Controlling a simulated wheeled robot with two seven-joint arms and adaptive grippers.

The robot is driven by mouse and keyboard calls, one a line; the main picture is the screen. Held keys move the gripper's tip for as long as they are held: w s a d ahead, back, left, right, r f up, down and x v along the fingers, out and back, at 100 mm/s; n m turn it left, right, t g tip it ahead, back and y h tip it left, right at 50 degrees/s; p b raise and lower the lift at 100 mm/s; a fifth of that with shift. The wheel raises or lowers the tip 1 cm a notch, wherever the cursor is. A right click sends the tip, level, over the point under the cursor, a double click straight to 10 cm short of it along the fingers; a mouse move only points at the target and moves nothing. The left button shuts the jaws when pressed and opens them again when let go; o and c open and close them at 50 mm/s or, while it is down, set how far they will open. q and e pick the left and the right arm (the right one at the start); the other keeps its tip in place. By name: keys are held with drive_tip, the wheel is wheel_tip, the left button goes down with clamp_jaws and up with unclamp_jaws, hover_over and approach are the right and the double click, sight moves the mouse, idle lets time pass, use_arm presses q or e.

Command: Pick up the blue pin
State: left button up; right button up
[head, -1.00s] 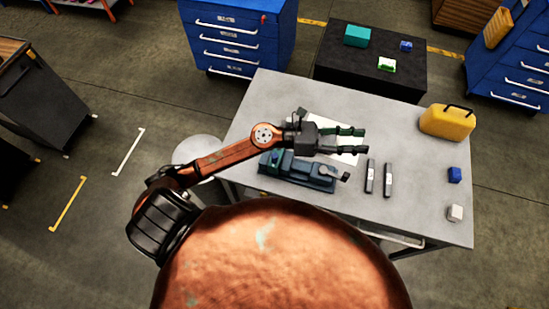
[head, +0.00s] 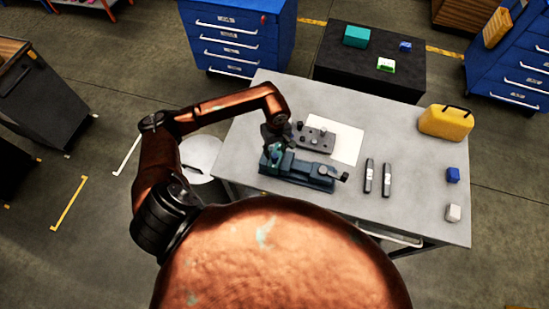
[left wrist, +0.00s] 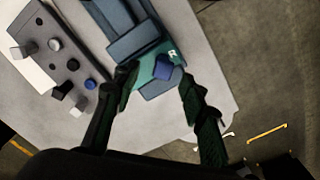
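A blue pin (left wrist: 163,68) shows its faceted top in the left wrist view, at a teal block marked R (left wrist: 172,54) on the end of a dark blue vise-like fixture (left wrist: 135,43). My left gripper (left wrist: 158,76) is open, pointing down, with one finger on each side of this pin. Whether the fingers touch it I cannot tell. In the head view my left gripper (head: 277,147) is over the left end of the fixture (head: 310,173) and hides the pin. My right gripper is not in view.
A grey plate (head: 316,137) with several pegs lies beside the fixture; a small blue spot (left wrist: 90,84) is on it.

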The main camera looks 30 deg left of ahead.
sight(275, 156)
use_arm(q)
drive_tip(key=f, duration=0.1)
drive_tip(key=f+p, duration=0.1)
drive_tip(key=f, duration=0.1)
drive_tip(key=shift+s+a+f+p, duration=0.1)
drive_tip(key=shift+s+f+p, duration=0.15)
drive_tip(key=shift+f+p, duration=0.1)
drive_tip(key=shift+w+f, duration=0.1)
drive_tip(key=shift+f, duration=0.35)
drive_tip(key=shift+c, duration=0.7)
clamp_jaws()
